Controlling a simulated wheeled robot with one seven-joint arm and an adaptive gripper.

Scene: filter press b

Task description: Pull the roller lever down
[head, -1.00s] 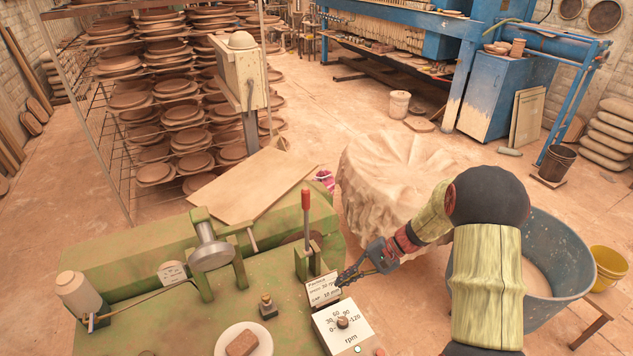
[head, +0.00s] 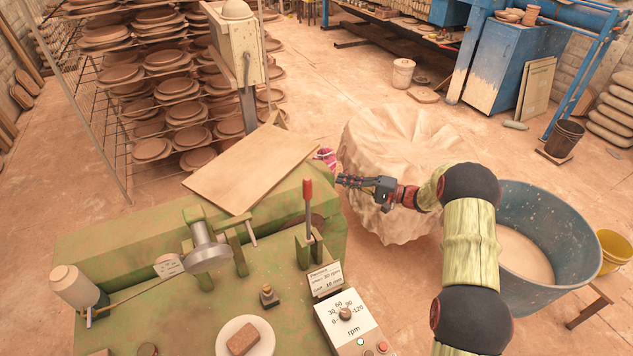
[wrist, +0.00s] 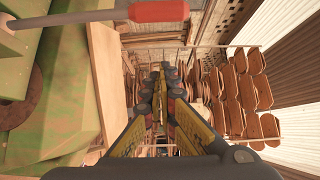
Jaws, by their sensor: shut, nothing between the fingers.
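The roller lever (head: 307,205) stands upright on the green machine, a thin metal rod with a red grip on top. Its red grip also shows large and sideways at the top of the wrist view (wrist: 160,12). My gripper (head: 340,180) is a short way to the right of the red grip in the head view, about level with it, and is apart from it. Its fingers (wrist: 162,75) are closed together with nothing between them and point past the lever.
The green machine (head: 190,300) carries a dial box marked rpm (head: 348,322), a card (head: 326,280) and a plate with a brown block (head: 243,340). A wooden board (head: 250,170) lies behind. Racks of clay dishes (head: 165,90) stand farther back; a blue tub (head: 570,230) is at right.

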